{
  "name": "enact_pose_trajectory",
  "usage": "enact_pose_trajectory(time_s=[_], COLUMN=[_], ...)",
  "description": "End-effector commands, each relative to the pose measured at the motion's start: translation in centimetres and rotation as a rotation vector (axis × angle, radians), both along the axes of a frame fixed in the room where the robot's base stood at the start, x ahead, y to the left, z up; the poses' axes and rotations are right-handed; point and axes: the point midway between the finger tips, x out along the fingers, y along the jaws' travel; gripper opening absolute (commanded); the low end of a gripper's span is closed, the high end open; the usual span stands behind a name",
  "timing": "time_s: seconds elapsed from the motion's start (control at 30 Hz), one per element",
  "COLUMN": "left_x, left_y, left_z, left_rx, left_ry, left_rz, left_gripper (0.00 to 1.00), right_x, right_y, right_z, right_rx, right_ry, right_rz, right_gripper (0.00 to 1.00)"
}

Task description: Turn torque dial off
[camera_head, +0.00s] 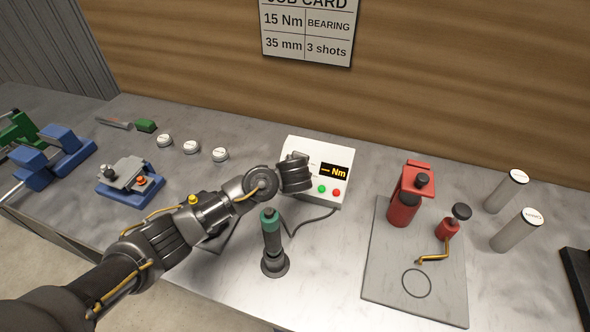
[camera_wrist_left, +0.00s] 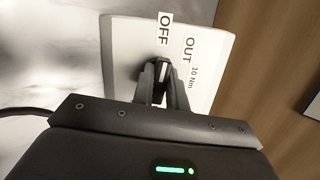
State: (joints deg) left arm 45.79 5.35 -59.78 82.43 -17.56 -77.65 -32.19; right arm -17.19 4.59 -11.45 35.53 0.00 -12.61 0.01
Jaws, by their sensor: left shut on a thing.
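The white torque controller box (camera_head: 329,199) stands at the back middle of the bench, with an orange display reading "— Nm" (camera_head: 334,172). My left gripper (camera_head: 296,162) is over the left part of its face and hides the dial in the head view. In the left wrist view, the black torque dial (camera_wrist_left: 162,70) with a light pointer line is between the fingers of my left gripper (camera_wrist_left: 160,80), shut on it. The printed words OFF (camera_wrist_left: 165,29), OUT and 10 Nm show around the dial. My right gripper is in neither view.
A green-handled driver (camera_head: 271,234) stands upright in front of the box, with a cable to it. A red press and grease pump (camera_head: 447,230) stand on a grey plate (camera_head: 382,283) at the right. Several round tins (camera_head: 191,147) and blue fixtures (camera_head: 130,183) are at the left.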

Motion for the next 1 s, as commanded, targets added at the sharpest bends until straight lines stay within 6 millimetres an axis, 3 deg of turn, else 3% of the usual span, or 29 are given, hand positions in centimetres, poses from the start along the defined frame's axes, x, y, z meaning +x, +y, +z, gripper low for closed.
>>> enact_pose_trajectory(time_s=[0.8,0.83,1.0], left_x=[0.0,0.0,0.0], left_y=[0.01,0.01,0.0], left_z=[-0.03,-0.03,-0.03], left_rx=[-0.079,-0.079,-0.078], left_ry=[0.025,0.025,0.025], left_rz=[0.092,0.092,0.091], left_gripper=[0.0,0.16,0.36], right_x=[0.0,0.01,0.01], right_y=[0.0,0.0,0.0], right_z=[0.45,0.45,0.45], right_rx=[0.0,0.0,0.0], right_ry=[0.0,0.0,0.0], right_rz=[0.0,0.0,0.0], right_gripper=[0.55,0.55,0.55])
